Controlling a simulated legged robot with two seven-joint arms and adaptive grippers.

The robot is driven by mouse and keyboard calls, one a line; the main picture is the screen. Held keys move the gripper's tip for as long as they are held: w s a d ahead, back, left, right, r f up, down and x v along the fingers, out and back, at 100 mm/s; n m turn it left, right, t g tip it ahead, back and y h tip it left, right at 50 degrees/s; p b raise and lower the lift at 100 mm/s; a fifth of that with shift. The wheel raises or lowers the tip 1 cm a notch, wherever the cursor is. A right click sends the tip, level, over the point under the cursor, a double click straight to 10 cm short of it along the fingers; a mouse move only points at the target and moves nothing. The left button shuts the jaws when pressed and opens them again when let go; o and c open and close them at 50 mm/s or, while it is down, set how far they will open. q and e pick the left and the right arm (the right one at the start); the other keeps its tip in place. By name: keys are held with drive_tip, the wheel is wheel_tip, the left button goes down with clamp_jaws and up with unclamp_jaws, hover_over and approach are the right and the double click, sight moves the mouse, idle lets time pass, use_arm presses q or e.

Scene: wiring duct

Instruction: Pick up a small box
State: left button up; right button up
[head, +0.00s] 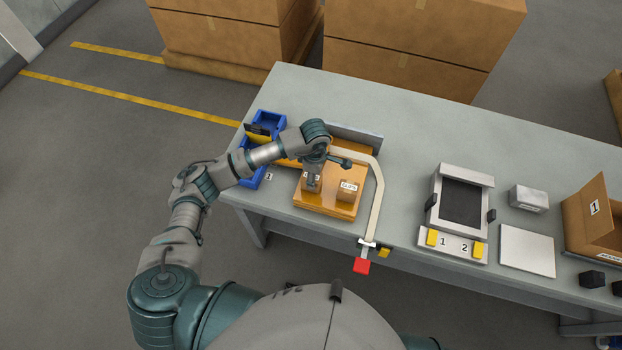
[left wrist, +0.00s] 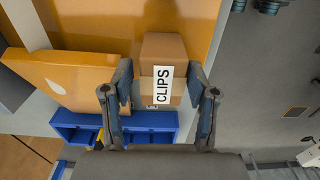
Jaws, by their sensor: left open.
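In the left wrist view, a small brown box labelled CLIPS (left wrist: 162,48) lies between the two spread fingers of my left gripper (left wrist: 161,82). The fingers are open, one on each side of it; whether they touch it is unclear. My right gripper is not in view.
Blue bins (head: 268,121) stand left of the board. A pale curved bar (head: 377,190) with a red end (head: 361,266) runs around the board's right side. A grey fixture (head: 460,205) and an open carton (head: 592,222) are farther right.

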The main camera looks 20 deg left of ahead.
use_arm(q)
drive_tip(key=f, duration=0.2)
drive_tip(key=shift+s+a+f+p, duration=0.15)
drive_tip(key=shift+a+f+p, duration=0.05)
drive_tip(key=shift+f+p, duration=0.15)
drive_tip(key=shift+d+f, duration=0.2)
drive_tip(key=shift+f, duration=0.3)
drive_tip(key=c, duration=0.8)
drive_tip(key=shift+c, duration=0.6)
drive_tip(key=shift+a+r, duration=0.1)
